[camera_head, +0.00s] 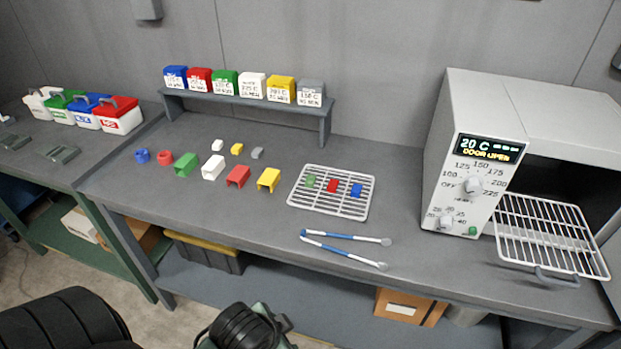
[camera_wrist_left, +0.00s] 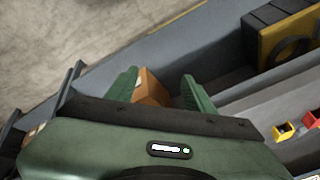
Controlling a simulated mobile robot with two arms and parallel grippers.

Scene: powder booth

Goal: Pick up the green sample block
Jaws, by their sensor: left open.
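A small green block (camera_head: 310,181) sits at the left of a row on a white wire rack (camera_head: 293,198), beside a red block (camera_head: 332,186) and a blue block (camera_head: 356,190). Another green piece (camera_head: 185,164) stands on the bench further left, between a red ring-like piece and a white one. Which green one is the sample block is not marked. In the left wrist view, my left gripper (camera_wrist_left: 158,75) is open with nothing between its green fingers. Its view shows shelving and floor beyond, and neither green piece. My right gripper is not in view.
Blue-and-white tongs (camera_head: 345,248) lie in front of the rack. An oven (camera_head: 480,150) with an open front and an extended wire shelf (camera_head: 545,235) stands at right. A raised shelf (camera_head: 250,105) holds several coloured containers. Several loose coloured pieces lie left of the rack.

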